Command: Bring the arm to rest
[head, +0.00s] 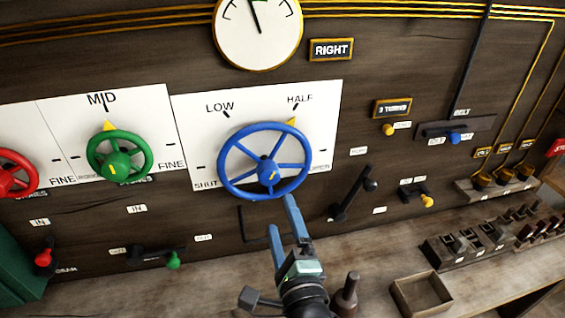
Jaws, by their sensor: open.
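My gripper (283,218) is in the lower middle of the head view, its two blue-grey fingers spread apart and pointing up toward the panel. Nothing shows between the fingers. The blue handwheel (233,166) is on a white dial plate just above the fingers. The right fingertip overlaps the wheel's lower edge in the picture; I cannot tell whether it touches. The plate is marked SHUT, LOW, HALF and OPEN, and a yellow pointer at the wheel's upper right sits near HALF.
A green handwheel (139,157) and a red handwheel (8,172) are at the left. A black lever (352,196) is right of my gripper. Below it, an empty wooden box (422,296) and a wooden-handled tool (347,296) stand on the bench. A block rack (465,262) is farther right.

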